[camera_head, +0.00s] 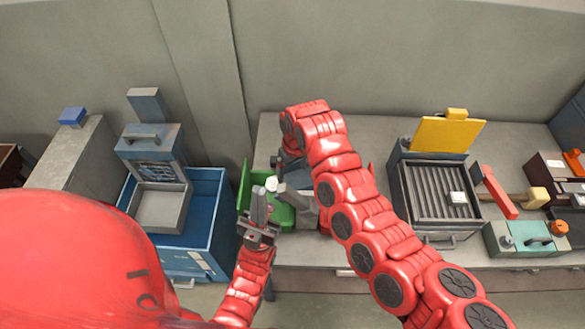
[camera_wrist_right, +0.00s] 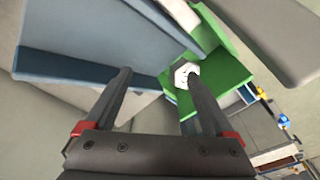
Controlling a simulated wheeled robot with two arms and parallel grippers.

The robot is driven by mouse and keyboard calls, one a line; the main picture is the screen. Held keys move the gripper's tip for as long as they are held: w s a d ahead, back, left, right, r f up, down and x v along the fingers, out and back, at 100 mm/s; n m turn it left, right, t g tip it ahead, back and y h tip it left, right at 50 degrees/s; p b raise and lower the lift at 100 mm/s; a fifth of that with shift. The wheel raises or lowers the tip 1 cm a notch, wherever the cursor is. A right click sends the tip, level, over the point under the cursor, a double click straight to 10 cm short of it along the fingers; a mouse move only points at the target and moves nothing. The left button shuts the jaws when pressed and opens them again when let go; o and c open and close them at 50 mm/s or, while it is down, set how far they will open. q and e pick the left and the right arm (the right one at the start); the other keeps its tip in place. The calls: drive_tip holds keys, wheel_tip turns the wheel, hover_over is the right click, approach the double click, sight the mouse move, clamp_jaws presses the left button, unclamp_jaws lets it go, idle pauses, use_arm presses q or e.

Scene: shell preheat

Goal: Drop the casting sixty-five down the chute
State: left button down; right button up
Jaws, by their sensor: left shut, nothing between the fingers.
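A white, many-sided casting (camera_wrist_right: 184,73) with small dark marks lies by the green bin (camera_wrist_right: 232,72); I cannot read a number on it. In the head view the casting (camera_head: 271,184) shows at the green bin (camera_head: 244,187). My right gripper (camera_wrist_right: 160,76) is open, with its fingers wide apart and the casting close by the right fingertip, not gripped. My left gripper (camera_head: 259,198) is shut and empty, in front of the green bin. A blue cabinet (camera_head: 208,215) with a grey sloping tray (camera_head: 160,208), possibly the chute, stands left of the bin.
A ribbed grate (camera_head: 432,188) with a raised yellow lid (camera_head: 447,134) is at the right, with a small white piece (camera_head: 458,197) on it. A red bar (camera_head: 499,191) and a teal-topped box (camera_head: 525,235) stand farther right. My right arm crosses the bench middle.

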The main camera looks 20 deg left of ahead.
idle(0.3)
drive_tip(key=shift+r+b, duration=0.3)
drive_tip(key=r+b, duration=0.1)
drive_tip(key=r, duration=0.4)
drive_tip(key=s+d+r+b, duration=0.1)
drive_tip(key=r, duration=0.5)
drive_tip(key=r+b, duration=0.1)
drive_tip(key=r, duration=0.4)
drive_tip(key=shift+s+d+r, duration=0.15)
drive_tip(key=shift+d+r, duration=0.15)
drive_tip(key=shift+r, duration=0.05)
